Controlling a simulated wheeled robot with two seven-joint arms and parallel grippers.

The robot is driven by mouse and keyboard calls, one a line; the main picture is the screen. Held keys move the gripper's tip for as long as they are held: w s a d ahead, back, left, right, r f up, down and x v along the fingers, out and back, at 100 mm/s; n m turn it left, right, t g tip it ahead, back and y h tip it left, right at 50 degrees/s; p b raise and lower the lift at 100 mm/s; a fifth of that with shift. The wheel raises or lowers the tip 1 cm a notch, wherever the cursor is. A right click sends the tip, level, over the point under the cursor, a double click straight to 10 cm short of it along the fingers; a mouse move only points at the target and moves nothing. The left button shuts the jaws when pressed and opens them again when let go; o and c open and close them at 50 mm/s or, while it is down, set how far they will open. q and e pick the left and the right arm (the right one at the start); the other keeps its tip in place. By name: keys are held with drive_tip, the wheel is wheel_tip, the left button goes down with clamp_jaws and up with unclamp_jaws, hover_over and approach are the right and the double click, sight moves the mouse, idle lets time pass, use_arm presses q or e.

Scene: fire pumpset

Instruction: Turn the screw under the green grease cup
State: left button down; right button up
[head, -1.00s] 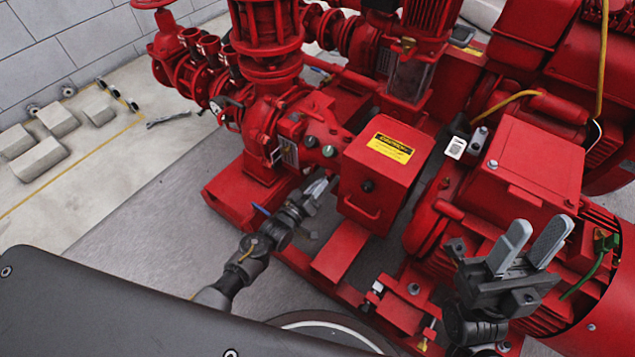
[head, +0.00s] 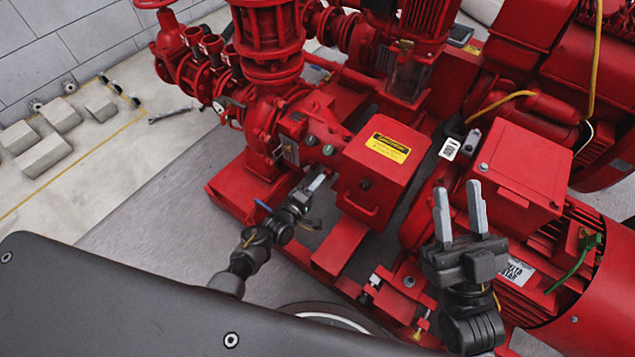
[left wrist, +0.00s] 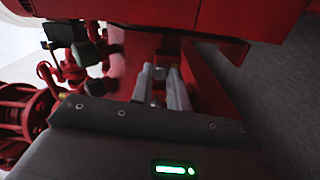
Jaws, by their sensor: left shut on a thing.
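The green grease cup (head: 328,150) is a small round knob on the red pump housing, left of the red box with the yellow label. My left gripper (head: 316,182) is just below the cup, with its light grey fingers pointing up at the pump. In the left wrist view the two fingers (left wrist: 162,82) are close together around a small grey piece (left wrist: 158,73), which looks like the screw. The fingers hide most of it. My right gripper (head: 459,210) is open and empty, with its two fingers upright and apart in front of the red motor.
The red box (head: 375,185) stands close to the right of my left gripper. The red motor (head: 575,265) with a green wire is beside my right gripper. Grey blocks (head: 45,155) lie on the floor at the left. The grey floor (head: 150,215) left of the pump is clear.

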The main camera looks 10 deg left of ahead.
drive_tip(key=shift+a+f, duration=0.1)
idle(0.4)
use_arm(q)
drive_tip(key=c, duration=1.3)
unclamp_jaws()
drive_tip(key=shift+c, duration=0.2)
